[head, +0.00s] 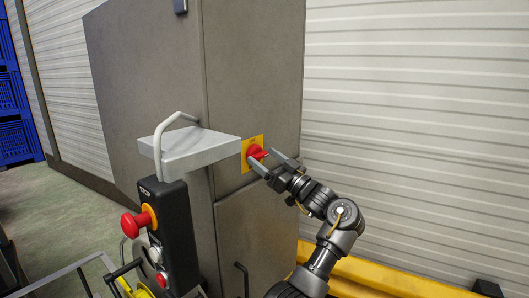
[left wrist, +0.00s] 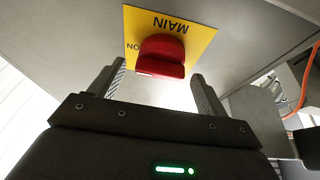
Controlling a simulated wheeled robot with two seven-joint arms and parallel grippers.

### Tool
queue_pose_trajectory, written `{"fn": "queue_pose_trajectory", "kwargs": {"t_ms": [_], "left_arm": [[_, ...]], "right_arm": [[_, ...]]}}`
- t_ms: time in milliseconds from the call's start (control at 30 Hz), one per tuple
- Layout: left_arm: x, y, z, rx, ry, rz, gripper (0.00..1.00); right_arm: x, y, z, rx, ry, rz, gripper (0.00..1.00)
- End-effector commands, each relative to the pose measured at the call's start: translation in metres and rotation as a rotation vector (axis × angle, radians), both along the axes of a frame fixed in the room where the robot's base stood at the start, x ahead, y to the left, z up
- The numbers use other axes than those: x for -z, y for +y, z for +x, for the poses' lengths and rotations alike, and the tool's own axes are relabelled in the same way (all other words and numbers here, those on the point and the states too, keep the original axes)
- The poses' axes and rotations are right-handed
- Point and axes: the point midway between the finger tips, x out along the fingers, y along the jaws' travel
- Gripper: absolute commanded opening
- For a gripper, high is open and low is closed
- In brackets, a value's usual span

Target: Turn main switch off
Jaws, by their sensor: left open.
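The main switch (head: 256,152) is a red rotary knob on a yellow plate on the side of a grey cabinet. In the left wrist view the red knob (left wrist: 162,56) sits on the yellow plate (left wrist: 196,28), which reads "MAIN" upside down and "ON" at its left. My left gripper (head: 272,165) is open at the switch. In the left wrist view its two fingers (left wrist: 155,88) stand one on each side of the knob, with visible gaps. I cannot tell whether the fingertips reach past the knob's front face. My right gripper is not in view.
A grey cabinet (head: 150,90) carries the switch. A small grey shelf (head: 190,150) sticks out left of it, above a black control box (head: 168,225) with a red stop button (head: 134,224). A yellow rail (head: 375,278) runs along the ribbed wall. Blue crates (head: 12,100) stand at far left.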

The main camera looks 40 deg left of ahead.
Motion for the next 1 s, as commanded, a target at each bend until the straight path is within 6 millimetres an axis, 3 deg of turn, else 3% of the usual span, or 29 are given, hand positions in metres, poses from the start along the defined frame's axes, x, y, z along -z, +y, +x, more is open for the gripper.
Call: {"fn": "queue_pose_trajectory", "kwargs": {"t_ms": [400,733,1000], "left_arm": [[-0.003,0.008,0.0,0.001,0.0,0.001,0.76],[-0.003,0.008,0.0,0.001,0.0,0.0,0.33],[0.0,0.007,0.0,0.001,-0.026,0.0,0.32]], "right_arm": [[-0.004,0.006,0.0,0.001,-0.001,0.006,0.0],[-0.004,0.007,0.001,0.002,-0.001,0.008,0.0],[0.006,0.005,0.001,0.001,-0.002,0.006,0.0]]}}
